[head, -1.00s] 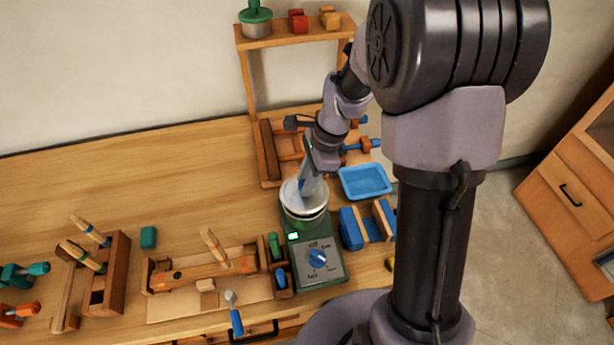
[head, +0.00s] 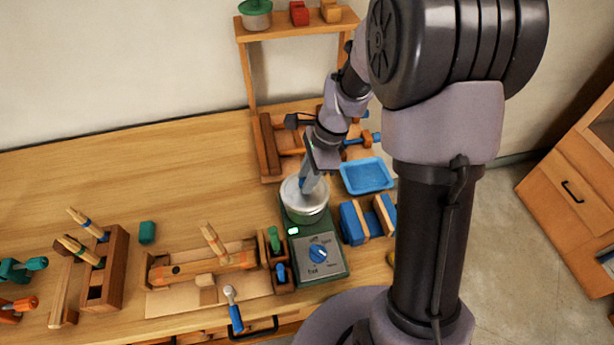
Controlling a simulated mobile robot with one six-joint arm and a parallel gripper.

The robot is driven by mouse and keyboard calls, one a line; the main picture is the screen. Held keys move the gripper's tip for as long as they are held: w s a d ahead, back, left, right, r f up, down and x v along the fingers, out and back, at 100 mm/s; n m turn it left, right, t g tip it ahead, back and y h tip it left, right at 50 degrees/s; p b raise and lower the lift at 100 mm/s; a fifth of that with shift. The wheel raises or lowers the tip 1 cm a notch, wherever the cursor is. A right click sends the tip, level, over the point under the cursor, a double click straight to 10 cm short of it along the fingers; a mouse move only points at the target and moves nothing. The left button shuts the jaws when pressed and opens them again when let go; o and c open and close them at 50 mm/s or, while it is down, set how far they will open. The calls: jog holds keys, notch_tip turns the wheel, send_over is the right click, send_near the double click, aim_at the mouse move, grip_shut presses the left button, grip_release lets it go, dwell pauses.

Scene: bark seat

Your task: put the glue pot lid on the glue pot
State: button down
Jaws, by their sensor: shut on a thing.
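The glue pot (head: 306,216) is a pale metal pot standing on a green heater (head: 318,260) with a blue dial. The glue pot lid (head: 292,190) is a light round disc at the top of the pot. It looks level and lies over the pot's mouth; whether it is fully seated I cannot tell. My gripper (head: 305,187) is above the pot, pointing down, with its jaws shut on the lid near its middle. The jaws hide the lid's handle and part of its top.
A blue tray (head: 367,176) lies right behind the pot, and blue-and-wood blocks (head: 366,221) stand to its right. A wooden shelf (head: 300,30) rises at the back. A wooden holder (head: 200,265) is to the left. The bench (head: 180,170) at back left is clear.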

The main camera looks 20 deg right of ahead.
jog(key=shift+f+b, duration=0.4)
jog(key=shift+f, duration=0.15)
jog(key=c, duration=0.7)
grip_release()
jog(key=shift+r, duration=0.1)
notch_tip(320, 180, up, 7)
jog(key=p, duration=0.6)
jog(key=s+a+r+n+t+b, duration=0.1)
jog(key=s+r+n+t+b, duration=0.1)
jog(key=s, duration=0.4)
jog(key=s+a+r+n+t+h+b, duration=0.1)
jog(key=s+r+n+b, duration=0.2)
jog(key=s+n+b, duration=0.2)
jog(key=s+a+r+n+t+b, duration=0.2)
jog(key=s+n+b, duration=0.1)
jog(key=s+n, duration=0.4)
jog(key=shift+a+r+t+b, duration=0.1)
jog(key=shift+r+t+b, duration=0.15)
jog(key=shift+t+b, duration=0.1)
